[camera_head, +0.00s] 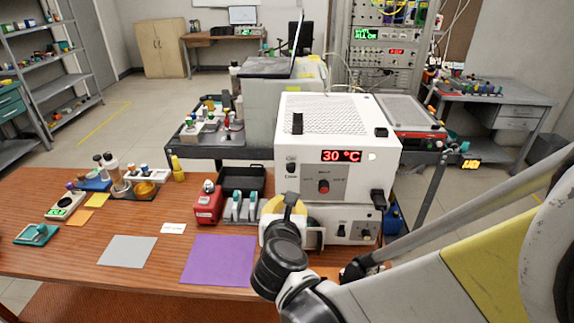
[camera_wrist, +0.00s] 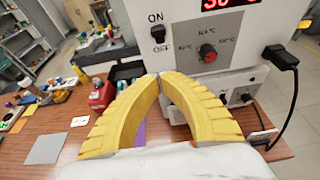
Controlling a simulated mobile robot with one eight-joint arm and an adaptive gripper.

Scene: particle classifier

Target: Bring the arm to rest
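My gripper (camera_wrist: 160,78) shows in the wrist view as two curved yellow fingers whose tips meet, with nothing seen between them. In the head view the gripper (camera_head: 274,205) is partly hidden behind my black and white wrist. It is close in front of the white device (camera_head: 337,131), which has a red "30 °C" display, a red knob and a switch. In the wrist view the device's front panel (camera_wrist: 240,52) fills the upper right, just beyond the fingertips. I cannot tell whether they touch it. My arm reaches in from the lower right.
The wooden table (camera_head: 150,197) holds a purple mat (camera_head: 217,260), a grey mat (camera_head: 127,251), a red device (camera_head: 208,204), a black tray (camera_head: 243,180) and bottles at the left. A black plug and cable (camera_wrist: 284,58) hang at the device's right. The table's front left is mostly clear.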

